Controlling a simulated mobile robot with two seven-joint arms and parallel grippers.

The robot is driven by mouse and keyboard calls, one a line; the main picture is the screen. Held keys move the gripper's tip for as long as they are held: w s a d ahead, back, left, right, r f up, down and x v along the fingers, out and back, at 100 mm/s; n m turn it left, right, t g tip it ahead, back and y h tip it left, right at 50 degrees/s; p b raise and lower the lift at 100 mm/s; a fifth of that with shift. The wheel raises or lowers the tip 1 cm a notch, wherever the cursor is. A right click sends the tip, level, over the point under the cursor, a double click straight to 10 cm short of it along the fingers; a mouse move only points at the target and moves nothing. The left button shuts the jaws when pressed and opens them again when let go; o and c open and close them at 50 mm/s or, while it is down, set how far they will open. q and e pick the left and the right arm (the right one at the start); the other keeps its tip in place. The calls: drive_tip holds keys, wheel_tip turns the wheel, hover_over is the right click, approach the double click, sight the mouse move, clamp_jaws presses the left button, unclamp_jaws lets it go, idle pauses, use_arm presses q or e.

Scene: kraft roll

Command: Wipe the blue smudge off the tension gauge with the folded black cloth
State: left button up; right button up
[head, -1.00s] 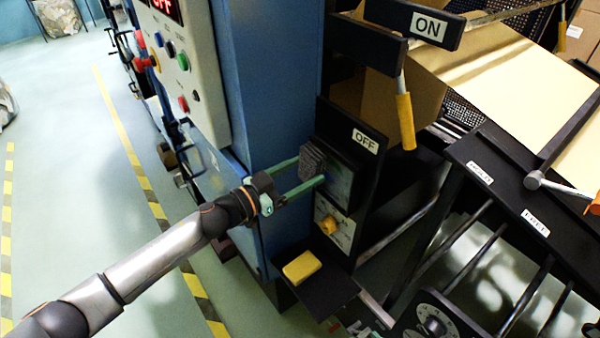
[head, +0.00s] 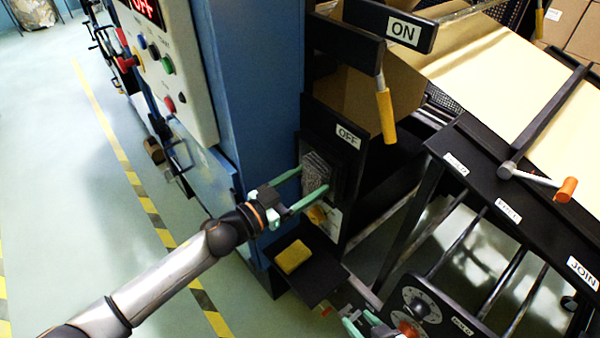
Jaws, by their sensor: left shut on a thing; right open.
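My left gripper (head: 313,179) is shut on the folded cloth (head: 316,172), a dark grey-black pad held upright between its green fingers. I cannot tell whether the cloth touches the face. My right gripper (head: 361,322) is open at the bottom edge, low and well away from the gauge, only partly in view.
A yellow sponge (head: 293,257) lies on a black shelf (head: 318,277) below the gauge. A yellow-handled lever (head: 386,115) hangs above right. The blue machine column (head: 255,95) stands at left.

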use_arm(q)
drive_tip(key=shift+s+d+r, duration=0.1)
drive_tip(key=shift+s+d, duration=0.45)
drive_tip(key=shift+s, duration=0.1)
drive_tip(key=shift+p, duration=0.5)
drive_tip(key=shift+w+a, duration=0.6)
drive_tip(key=shift+w, duration=0.25)
drive_tip(key=shift+w+a, duration=0.55)
drive_tip(key=shift+w, duration=0.25)
drive_tip(key=w+a, duration=0.1)
drive_tip(key=w+a+b, duration=0.1)
drive_tip(key=w, duration=0.1)
drive_tip(key=shift+s+a, duration=0.1)
drive_tip(key=p+v, duration=0.3)
drive_tip(key=v, duration=0.3)
